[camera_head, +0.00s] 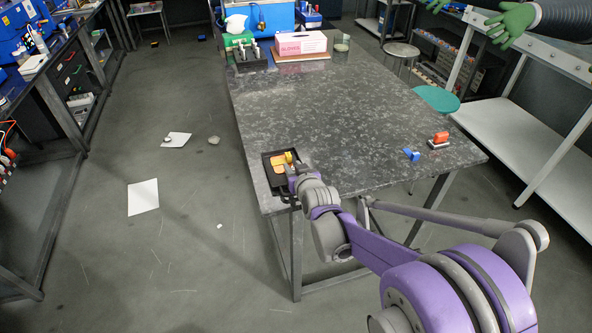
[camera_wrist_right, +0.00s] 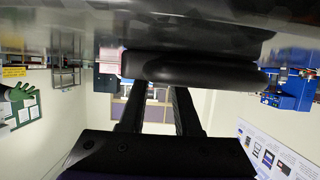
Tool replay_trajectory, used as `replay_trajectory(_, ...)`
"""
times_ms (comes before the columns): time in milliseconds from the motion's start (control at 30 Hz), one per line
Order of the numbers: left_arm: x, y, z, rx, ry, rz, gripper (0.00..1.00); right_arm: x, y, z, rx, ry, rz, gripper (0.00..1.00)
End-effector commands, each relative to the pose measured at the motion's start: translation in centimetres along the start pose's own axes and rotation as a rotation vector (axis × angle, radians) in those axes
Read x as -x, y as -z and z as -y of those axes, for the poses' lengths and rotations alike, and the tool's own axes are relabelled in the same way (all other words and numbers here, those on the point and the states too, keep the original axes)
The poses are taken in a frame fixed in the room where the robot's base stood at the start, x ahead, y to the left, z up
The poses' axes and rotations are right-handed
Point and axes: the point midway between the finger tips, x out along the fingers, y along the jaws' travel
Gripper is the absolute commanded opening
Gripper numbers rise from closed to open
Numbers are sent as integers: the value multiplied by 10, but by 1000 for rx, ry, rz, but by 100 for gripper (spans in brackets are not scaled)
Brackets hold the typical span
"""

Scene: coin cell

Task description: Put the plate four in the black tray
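The black tray (camera_head: 266,176) lies at the near left corner of the grey table. Flat orange pieces (camera_head: 279,163) lie in it, and a small yellow piece (camera_head: 289,156) shows at its right side. I cannot read any number, so I cannot tell which piece is plate four. My right gripper (camera_head: 289,187) is at the tray's near right side, partly hidden by its own wrist. In the right wrist view its two dark fingers (camera_wrist_right: 157,95) stand apart with a gap between them. A dark rounded shape (camera_wrist_right: 195,68) covers their tips. My left gripper is out of view.
The grey table (camera_head: 345,110) is mostly clear in the middle. A blue piece (camera_head: 411,153) and a red-orange item (camera_head: 440,137) lie to the right. A pink and white glove box (camera_head: 301,43) and a dark rack (camera_head: 252,63) stand at the back.

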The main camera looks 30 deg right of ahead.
Motion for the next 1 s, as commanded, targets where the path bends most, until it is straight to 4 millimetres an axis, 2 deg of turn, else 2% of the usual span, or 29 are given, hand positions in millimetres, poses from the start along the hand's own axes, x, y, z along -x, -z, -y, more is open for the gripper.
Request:
replay_trajectory(167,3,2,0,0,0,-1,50,18,3,0,0,0,0,32)
replay_trajectory(400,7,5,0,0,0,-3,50,66,2,0,0,0,0,32)
replay_trajectory(600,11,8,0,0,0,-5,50,100,3,0,0,0,0,32)
replay_trajectory(800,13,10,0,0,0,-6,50,117,2,0,0,0,0,32)
replay_trajectory(1000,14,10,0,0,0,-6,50,124,-1,4,2,8,13,32)
